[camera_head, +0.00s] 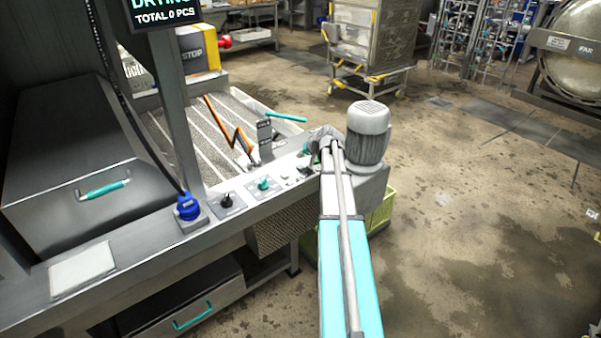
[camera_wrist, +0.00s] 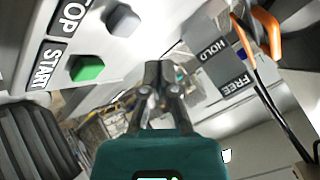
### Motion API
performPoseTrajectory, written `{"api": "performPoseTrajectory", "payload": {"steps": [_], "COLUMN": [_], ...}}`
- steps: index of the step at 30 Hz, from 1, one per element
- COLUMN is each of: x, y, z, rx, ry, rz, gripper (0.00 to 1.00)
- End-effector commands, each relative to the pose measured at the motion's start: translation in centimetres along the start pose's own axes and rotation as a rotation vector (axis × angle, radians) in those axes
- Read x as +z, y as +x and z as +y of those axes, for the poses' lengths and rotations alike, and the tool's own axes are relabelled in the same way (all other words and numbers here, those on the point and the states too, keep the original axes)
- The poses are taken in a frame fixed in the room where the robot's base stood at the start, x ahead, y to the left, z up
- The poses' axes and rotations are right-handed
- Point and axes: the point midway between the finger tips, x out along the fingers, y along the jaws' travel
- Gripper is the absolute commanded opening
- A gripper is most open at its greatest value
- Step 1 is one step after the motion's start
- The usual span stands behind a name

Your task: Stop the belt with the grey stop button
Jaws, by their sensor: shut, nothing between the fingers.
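In the wrist view the grey stop button (camera_wrist: 122,20) sits on a pale panel beside a label reading "TOP", its first letter cut off. The green start button (camera_wrist: 87,68) is beside it, next to the START label. My gripper (camera_wrist: 158,72) is shut and empty, its fingertips to the right of and below the grey button in the picture, apart from it. In the head view my gripper is over the right end of the machine's ledge, largely hidden by my arm. A mesh belt (camera_head: 283,228) shows under the ledge.
A grey motor (camera_head: 368,132) stands close to the right of my arm. An orange lever (camera_head: 232,132) rises from the ledge; HOLD and FREE labels (camera_wrist: 236,88) show in the wrist view. Dark and teal knobs (camera_head: 228,201) and a blue connector (camera_head: 188,207) line the ledge. Floor at right is clear.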

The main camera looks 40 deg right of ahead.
Motion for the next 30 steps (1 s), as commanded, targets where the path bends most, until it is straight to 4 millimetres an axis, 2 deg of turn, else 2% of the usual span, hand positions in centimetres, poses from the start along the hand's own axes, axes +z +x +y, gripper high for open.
{"api": "performPoseTrajectory", "payload": {"steps": [1,9,30], "x": [0.4,1.1,1.3], "y": [0.6,1.6,1.7], "z": [0.4,1.1,1.3], "rx": [0.0,0.0,0.0], "ry": [0.0,0.0,0.0], "rz": [0.0,0.0,0.0], "gripper": [0.0,0.0,0.0]}}
